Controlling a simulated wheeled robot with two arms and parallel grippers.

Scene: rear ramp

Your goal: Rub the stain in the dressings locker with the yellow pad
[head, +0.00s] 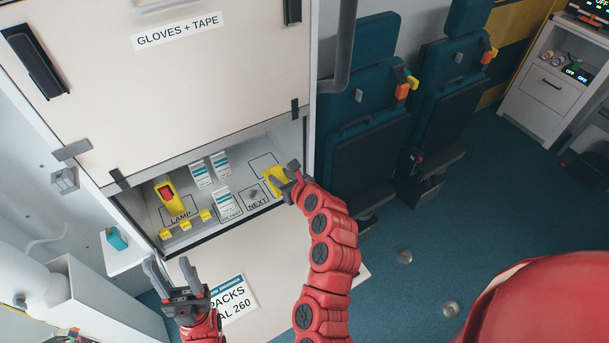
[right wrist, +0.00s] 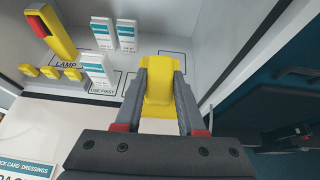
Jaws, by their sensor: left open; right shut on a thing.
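The dressings locker (head: 282,137) is the open, lit compartment below the closed upper door. A small grey stain (head: 253,194) shows on its floor near the NEXT marking, left of the pad; I cannot make it out in the right wrist view. My right gripper (head: 287,176) is shut on the yellow pad (head: 273,181) at the right side of the locker. The pad also shows between the fingers in the right wrist view (right wrist: 158,85). I cannot tell whether it touches the floor. My left gripper (head: 170,273) is open and empty, outside in front of the locker.
A yellow lamp (head: 171,197) with a red part, several small yellow items (head: 186,225) and white packs (head: 225,203) stand in the locker. The lowered flap (head: 275,255) lies in front. Blue folding seats (head: 368,130) are to the right.

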